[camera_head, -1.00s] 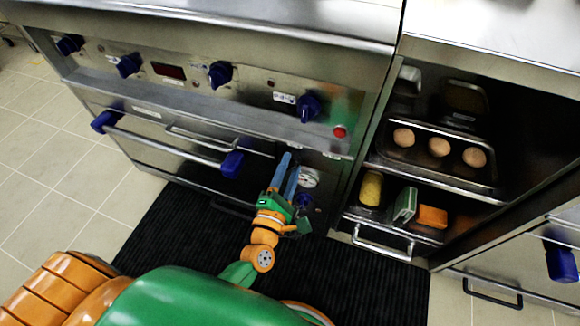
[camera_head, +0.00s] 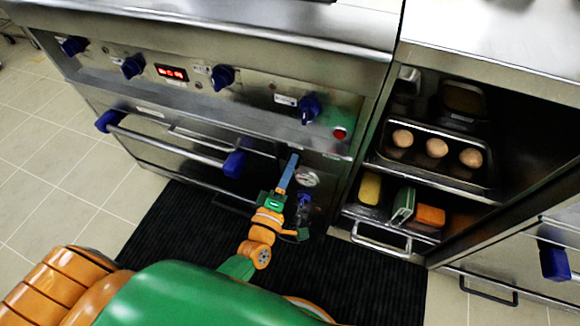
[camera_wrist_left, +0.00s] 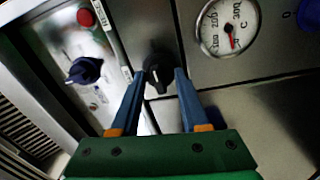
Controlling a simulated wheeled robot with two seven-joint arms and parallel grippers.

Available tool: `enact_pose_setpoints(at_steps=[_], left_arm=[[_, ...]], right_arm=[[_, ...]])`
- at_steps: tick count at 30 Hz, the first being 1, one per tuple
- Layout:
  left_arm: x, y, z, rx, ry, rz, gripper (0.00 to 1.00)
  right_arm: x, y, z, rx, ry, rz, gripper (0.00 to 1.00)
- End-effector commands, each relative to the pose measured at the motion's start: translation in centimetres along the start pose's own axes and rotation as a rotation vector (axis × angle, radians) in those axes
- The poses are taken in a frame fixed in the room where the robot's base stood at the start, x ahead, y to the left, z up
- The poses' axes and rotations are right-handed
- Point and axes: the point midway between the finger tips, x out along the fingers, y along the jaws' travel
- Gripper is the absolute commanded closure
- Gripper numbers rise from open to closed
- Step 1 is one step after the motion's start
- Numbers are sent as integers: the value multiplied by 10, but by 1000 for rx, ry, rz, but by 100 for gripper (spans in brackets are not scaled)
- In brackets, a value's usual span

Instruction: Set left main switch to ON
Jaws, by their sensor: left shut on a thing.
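A black rotary switch (camera_wrist_left: 157,72) with a pale pointer mark sits on the steel panel in the left wrist view. My left gripper (camera_wrist_left: 156,78) is shut on it, one blue finger on each side. In the head view my left gripper (camera_head: 292,160) reaches up to the lower panel right of the oven door, its fingers lined up one behind the other. They hide the switch there. The oven's display (camera_head: 172,73) is lit with red digits. The labels around the switch are too small to read. My right gripper is not in view.
A round gauge (camera_head: 307,177) and a blue knob (camera_head: 303,201) are close beside my left gripper. A larger blue knob (camera_head: 309,108) and a red button (camera_head: 340,133) are above. The oven door handle (camera_head: 170,143) juts out at left.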

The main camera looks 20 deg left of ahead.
Motion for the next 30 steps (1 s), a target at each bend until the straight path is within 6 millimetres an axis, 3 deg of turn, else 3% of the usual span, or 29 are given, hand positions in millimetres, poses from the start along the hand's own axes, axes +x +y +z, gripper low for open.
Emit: enact_pose_setpoints(at_steps=[19, 20, 22, 30], left_arm=[[0, -1, 0, 43, -3, -1, 100], [0, -1, 0, 43, -4, -1, 47], [0, -1, 0, 42, -3, -1, 28], [0, 0, 0, 41, -3, 0, 25]], right_arm=[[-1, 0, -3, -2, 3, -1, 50], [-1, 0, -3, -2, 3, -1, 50], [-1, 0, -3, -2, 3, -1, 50], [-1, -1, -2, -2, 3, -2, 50]])
